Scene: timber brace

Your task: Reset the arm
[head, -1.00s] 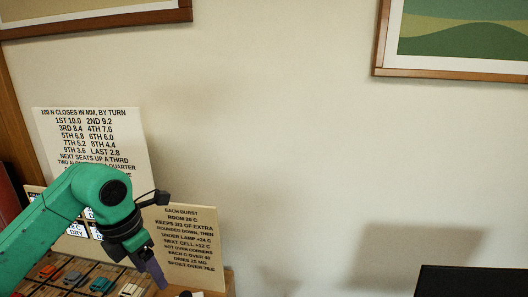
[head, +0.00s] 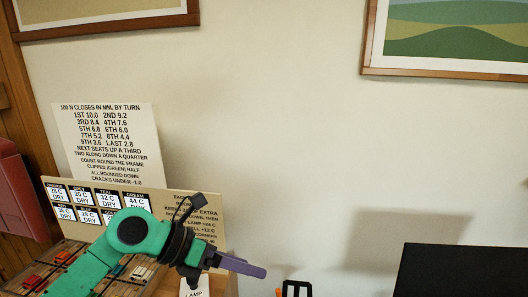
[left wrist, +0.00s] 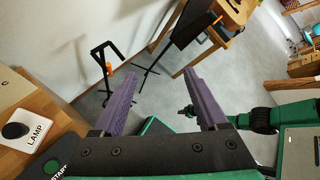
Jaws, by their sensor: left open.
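My left arm is green and comes in from the lower left of the head view. Its left gripper (head: 255,270) has long purple fingers and points right, in front of the wall. In the left wrist view the two fingers of the left gripper (left wrist: 160,85) stand wide apart with nothing between them. A green arm that looks like my right arm (left wrist: 285,115) shows at the right of the left wrist view. Its end is partly hidden behind the left gripper's finger, so its jaws cannot be made out.
A slotted tray (head: 140,272) with small coloured blocks lies under my left arm. Printed boards (head: 108,140) lean on the wall behind. A lamp button (left wrist: 15,130) and a green start button (left wrist: 52,168) are at the lower left. A black stand (left wrist: 105,70) is on the floor ahead.

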